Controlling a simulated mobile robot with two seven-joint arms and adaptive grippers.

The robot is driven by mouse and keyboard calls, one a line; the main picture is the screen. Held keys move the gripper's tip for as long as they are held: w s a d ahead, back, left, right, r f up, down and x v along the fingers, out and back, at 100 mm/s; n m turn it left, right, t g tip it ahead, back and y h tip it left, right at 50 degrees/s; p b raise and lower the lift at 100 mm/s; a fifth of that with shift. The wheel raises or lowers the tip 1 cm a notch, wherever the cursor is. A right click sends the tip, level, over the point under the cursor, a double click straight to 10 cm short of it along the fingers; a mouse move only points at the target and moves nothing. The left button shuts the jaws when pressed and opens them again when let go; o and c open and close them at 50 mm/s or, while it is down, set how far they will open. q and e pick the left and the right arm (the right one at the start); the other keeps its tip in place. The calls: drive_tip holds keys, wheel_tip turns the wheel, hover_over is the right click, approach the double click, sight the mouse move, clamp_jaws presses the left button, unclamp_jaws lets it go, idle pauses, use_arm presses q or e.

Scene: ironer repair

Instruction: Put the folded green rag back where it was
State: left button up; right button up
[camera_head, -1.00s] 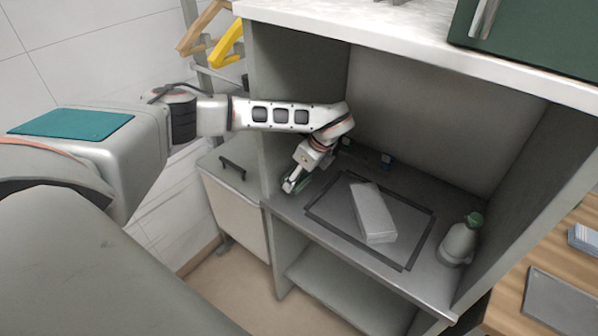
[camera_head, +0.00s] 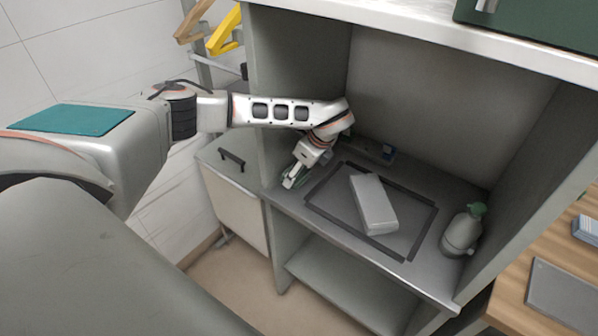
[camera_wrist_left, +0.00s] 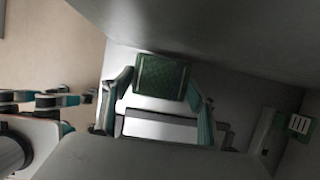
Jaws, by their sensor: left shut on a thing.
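The green folded rag (camera_wrist_left: 162,78) shows in the left wrist view as a small patterned block between the two fingers of my left gripper (camera_wrist_left: 160,98). In the head view my left gripper (camera_head: 292,180) points down at the left end of the cabinet shelf, beside the left wall. It is shut on the rag, and only a little green (camera_head: 302,183) shows at the fingers there. Whether the rag touches the shelf cannot be told. My right gripper is not in view.
The shelf (camera_head: 447,279) carries a dark rectangular outline (camera_head: 405,256) with a pale box (camera_head: 374,204) inside it. A grey bottle with a green cap (camera_head: 461,234) stands at the right. The counter top (camera_head: 420,42) overhangs the shelf. A lower shelf (camera_head: 345,285) is empty.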

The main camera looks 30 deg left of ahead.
use_arm(q)
drive_tip(key=shift+f, duration=0.35)
drive_tip(key=o, duration=1.1)
drive_tip(key=shift+o, duration=0.2)
drive_tip(key=shift+r, duration=0.1)
drive_tip(key=v, duration=1.1)
drive_tip(key=shift+d+r, duration=0.15)
drive_tip(key=shift+r, duration=0.25)
